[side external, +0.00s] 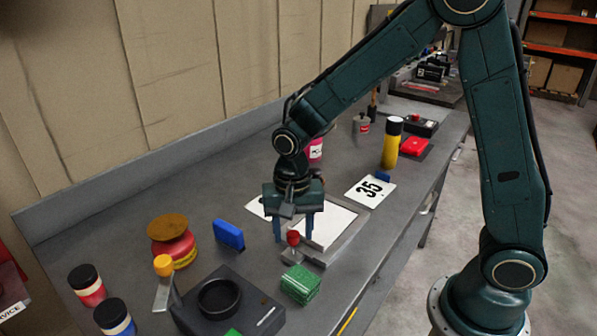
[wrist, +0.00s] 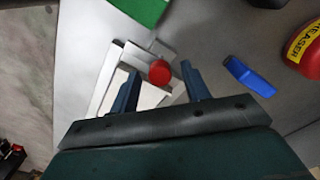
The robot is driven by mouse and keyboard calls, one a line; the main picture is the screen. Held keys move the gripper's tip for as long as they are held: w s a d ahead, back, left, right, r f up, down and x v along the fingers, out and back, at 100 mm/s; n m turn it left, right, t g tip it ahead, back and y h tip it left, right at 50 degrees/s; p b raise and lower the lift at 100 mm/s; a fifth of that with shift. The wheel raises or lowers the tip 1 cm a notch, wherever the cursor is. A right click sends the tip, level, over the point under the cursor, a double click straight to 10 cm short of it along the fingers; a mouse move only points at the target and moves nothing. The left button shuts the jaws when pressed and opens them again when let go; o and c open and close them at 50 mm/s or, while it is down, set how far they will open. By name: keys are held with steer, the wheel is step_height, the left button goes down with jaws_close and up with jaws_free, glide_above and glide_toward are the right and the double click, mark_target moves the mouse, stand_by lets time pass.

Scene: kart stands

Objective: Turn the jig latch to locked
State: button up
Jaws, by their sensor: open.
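The jig is a pale grey frame (side external: 345,243) around a white panel (side external: 328,224), flat on the bench; its frame also shows in the wrist view (wrist: 103,82). A latch with a round red knob (side external: 293,238) sits at its near corner on a grey plate. In the wrist view the red knob (wrist: 159,73) appears between my fingertips. My gripper (side external: 293,229) is open and points down over this corner, its two blue fingers either side of the knob. I cannot tell whether a finger touches it. No locked or unlocked marking is readable.
A green block (side external: 300,283) stands close to the latch. A blue block (side external: 229,235) and red grease pot (side external: 174,243) are left. A dark box (side external: 235,302) with a ring and an orange-knobbed lever (side external: 163,265) is in front. A "35" plate (side external: 370,191) lies behind right.

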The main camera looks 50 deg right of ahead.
steer(key=c, duration=1)
steer(key=shift+n, duration=0.4)
steer(key=n, duration=0.3)
steer(key=shift+n, duration=0.3)
steer(key=n, duration=0.9)
steer(key=shift+r+n, duration=0.1)
steer(key=shift+n, duration=2.2)
